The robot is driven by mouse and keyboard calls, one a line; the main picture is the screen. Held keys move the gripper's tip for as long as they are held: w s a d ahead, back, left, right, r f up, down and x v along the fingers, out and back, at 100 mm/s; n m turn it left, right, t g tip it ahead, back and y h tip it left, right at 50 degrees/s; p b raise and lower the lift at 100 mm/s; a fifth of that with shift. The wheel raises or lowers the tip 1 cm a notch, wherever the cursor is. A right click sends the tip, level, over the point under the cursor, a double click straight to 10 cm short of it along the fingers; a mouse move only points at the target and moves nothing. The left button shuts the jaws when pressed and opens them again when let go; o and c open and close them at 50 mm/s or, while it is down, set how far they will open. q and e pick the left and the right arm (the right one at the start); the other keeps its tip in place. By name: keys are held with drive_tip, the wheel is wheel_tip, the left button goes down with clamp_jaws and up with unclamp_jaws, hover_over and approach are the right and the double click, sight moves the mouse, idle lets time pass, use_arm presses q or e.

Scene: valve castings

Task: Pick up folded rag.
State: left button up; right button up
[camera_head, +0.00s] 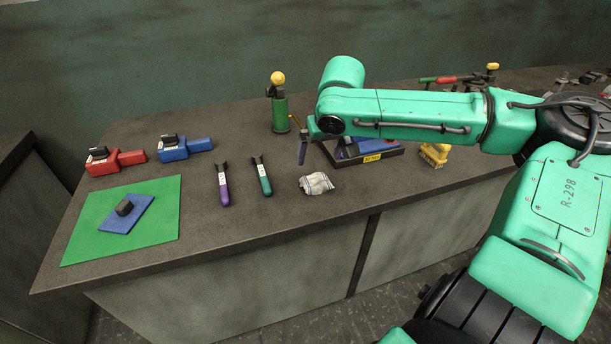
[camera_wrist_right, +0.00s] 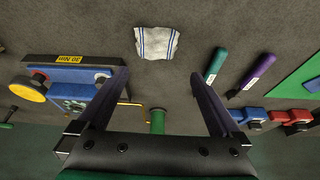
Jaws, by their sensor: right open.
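The folded rag (camera_head: 316,184) is white with blue stripes and lies on the grey bench near its front edge. In the right wrist view the rag (camera_wrist_right: 156,42) lies beyond the fingertips, roughly centred between them. My right gripper (camera_head: 303,148) hangs over the bench behind the rag, by the black tray, with its fingers pointing down. In the wrist view the right gripper (camera_wrist_right: 158,76) has its two dark fingers wide apart with nothing between them. It does not touch the rag. My left gripper is not in view.
A black tray (camera_head: 389,155) with blue parts stands right of the gripper. A green bottle-like tool with a yellow knob (camera_head: 279,112) stands behind. Teal (camera_head: 262,178) and purple (camera_head: 223,188) handled tools lie left of the rag. Bench around the rag is clear.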

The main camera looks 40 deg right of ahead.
sight(316, 179)
drive_tip(key=f, duration=0.2)
drive_tip(key=d+f, duration=0.1)
drive_tip(key=f, duration=0.2)
drive_tip(key=x, duration=0.5)
drive_tip(key=shift+w+d, duration=0.2)
drive_tip(key=shift+w, duration=0.25)
drive_tip(key=shift+w+f, duration=0.15)
drive_tip(key=shift+f, duration=0.25)
drive_tip(key=shift+w+f, duration=0.15)
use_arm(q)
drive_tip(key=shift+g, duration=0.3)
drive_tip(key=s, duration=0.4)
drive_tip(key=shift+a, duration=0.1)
use_arm(e)
drive_tip(key=c, duration=1.1)
